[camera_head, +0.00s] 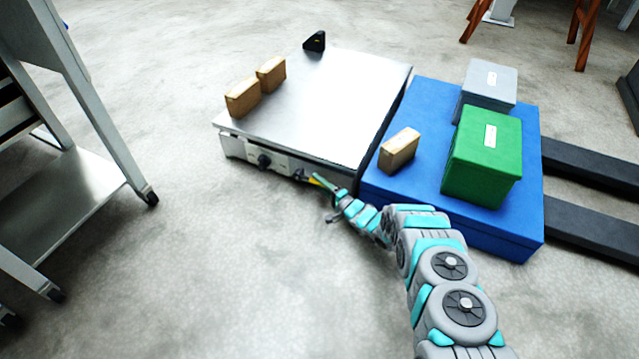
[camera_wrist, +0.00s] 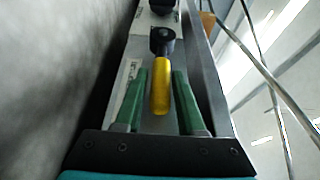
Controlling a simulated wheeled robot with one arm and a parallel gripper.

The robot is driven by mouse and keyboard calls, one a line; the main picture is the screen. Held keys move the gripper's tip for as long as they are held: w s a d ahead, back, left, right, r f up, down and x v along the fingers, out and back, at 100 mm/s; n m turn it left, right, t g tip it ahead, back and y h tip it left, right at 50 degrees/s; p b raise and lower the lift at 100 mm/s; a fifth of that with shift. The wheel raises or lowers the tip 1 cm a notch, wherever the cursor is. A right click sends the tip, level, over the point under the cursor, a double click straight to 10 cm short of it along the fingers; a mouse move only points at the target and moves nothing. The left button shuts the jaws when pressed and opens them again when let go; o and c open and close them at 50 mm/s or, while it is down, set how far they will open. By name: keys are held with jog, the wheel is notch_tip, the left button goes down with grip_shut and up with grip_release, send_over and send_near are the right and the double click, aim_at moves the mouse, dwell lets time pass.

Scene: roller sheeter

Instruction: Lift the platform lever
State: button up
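The platform lever (camera_wrist: 160,85) has a yellow handle and a dark round pivot. In the wrist view it lies between the two green fingers of my gripper (camera_wrist: 158,95), with a gap on each side. My gripper is open around the handle; I cannot tell whether any part touches. In the head view my gripper (camera_head: 322,182) is at the front edge of the metal platform (camera_head: 335,95), near its right corner. A bit of the yellow lever (camera_head: 315,182) shows beside the green fingers; the rest is hidden.
Cardboard boxes (camera_head: 243,98) sit on the platform's left side. A blue block (camera_head: 420,100) to the right carries a green box (camera_head: 482,165), a grey box (camera_head: 489,85) and a small brown box (camera_head: 399,150). A metal frame (camera_head: 90,90) stands at left. The floor in front is clear.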

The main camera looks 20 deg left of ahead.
grip_shut()
dwell(1.0)
